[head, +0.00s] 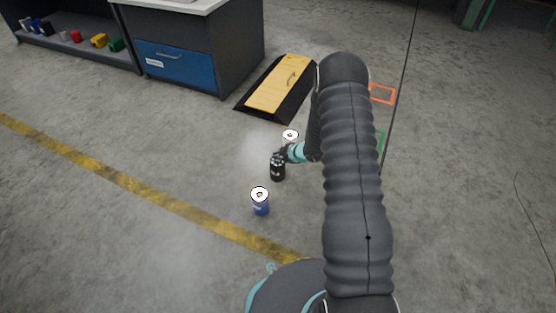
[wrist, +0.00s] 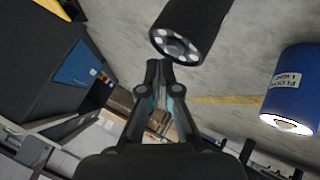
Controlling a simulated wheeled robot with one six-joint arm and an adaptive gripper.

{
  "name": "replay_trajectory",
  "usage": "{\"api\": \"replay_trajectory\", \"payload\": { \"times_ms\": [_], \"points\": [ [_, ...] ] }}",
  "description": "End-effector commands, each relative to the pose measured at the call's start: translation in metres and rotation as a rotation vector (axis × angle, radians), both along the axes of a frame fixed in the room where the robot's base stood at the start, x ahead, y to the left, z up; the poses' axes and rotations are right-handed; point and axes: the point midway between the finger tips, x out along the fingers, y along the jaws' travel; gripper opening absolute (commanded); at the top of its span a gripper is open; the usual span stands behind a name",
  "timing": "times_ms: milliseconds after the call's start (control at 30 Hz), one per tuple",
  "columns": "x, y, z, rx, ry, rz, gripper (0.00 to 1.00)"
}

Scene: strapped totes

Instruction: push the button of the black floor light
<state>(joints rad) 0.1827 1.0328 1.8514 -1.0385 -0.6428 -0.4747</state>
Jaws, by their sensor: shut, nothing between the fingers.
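The black floor light (head: 277,171) stands upright on the concrete floor in the head view. In the wrist view the black light (wrist: 194,22) is at the top, its end with a ring of pale spots facing my fingers. My gripper (head: 283,154) is shut and empty, close by the light's top. In the wrist view the closed fingertips (wrist: 160,68) lie just beside that end; I cannot tell whether they touch it. The button itself is not clearly seen. A blue floor light (head: 261,208) stands nearer to me; it also shows in the wrist view (wrist: 292,88), with a label.
Another light with a white top (head: 290,134) stands just behind the black one, partly hidden by my arm. A yellow and black ramp-like plate (head: 278,86) lies farther back. A dark cabinet with a blue drawer (head: 175,66) stands at the back left. Floor to the left is clear.

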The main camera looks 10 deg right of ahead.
Motion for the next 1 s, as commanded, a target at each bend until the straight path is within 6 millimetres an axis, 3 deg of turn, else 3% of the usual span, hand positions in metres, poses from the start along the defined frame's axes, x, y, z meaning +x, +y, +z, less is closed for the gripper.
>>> {"api": "replay_trajectory", "payload": {
  "times_ms": [267,1000],
  "points": [
    [0.000,0.000,0.004,0.000,0.000,0.000,0.00],
    [0.000,0.000,0.061,0.000,0.000,0.000,0.00]
  ]
}}
